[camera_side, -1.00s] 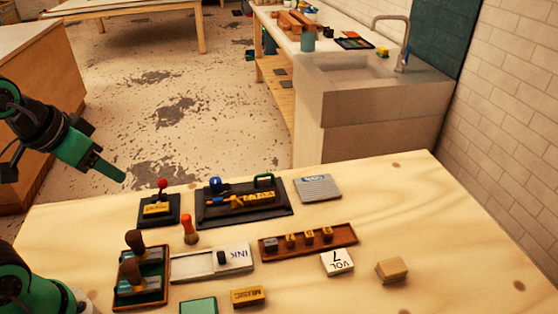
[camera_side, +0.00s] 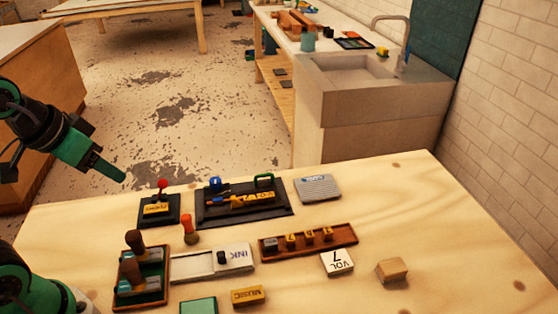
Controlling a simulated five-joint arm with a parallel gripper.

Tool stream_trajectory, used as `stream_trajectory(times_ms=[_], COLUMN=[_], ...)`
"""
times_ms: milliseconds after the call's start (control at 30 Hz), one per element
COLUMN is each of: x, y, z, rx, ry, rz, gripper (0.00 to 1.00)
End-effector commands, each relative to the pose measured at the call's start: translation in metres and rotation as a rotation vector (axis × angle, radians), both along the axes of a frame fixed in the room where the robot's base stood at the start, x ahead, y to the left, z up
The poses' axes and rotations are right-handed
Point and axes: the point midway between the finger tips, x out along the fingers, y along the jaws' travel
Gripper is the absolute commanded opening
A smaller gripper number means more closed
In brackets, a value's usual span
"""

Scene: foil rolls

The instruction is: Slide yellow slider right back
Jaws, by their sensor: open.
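A large black board (camera_side: 215,220) lies at the back of the wooden table. The yellow piece is the likeliest yellow slider, but I cannot tell for sure. A white slide track (camera_side: 190,264) marked INK, with a dark knob (camera_side: 221,258), lies in front of the board. My gripper (camera_side: 116,176) is open and empty, in the air at the left, apart from every object. Its fingers overlap in this view.
A small black board (camera_side: 172,215) with a red-topped lever stands left of the large one. An orange-topped peg (camera_side: 190,229), a brown rack (camera_side: 349,239), a white VOL 7 block (camera_side: 338,263) and a wooden block (camera_side: 392,270) stand nearby. The table's right side is mostly clear.

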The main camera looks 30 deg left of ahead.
Motion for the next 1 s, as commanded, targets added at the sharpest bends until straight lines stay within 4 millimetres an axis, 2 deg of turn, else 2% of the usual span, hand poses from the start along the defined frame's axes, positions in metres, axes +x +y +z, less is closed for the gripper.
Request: stream_trajectory(times_ms=[33, 67, 367, 667, 1000], x=[0.0, 0.0, 0.014, 0.057, 0.113], y=[0.0, 0.0, -0.003, -0.011, -0.026], z=[0.0, 0.0, 0.002, 0.002, -0.015], rx=[0.0, 0.0, 0.017, 0.061, 0.11], ry=[0.0, 0.0, 0.032, 0.115, 0.217], rz=[0.0, 0.0, -0.042, -0.166, -0.328], gripper=[0.43, 0.37, 0.37, 0.37, 0.37])
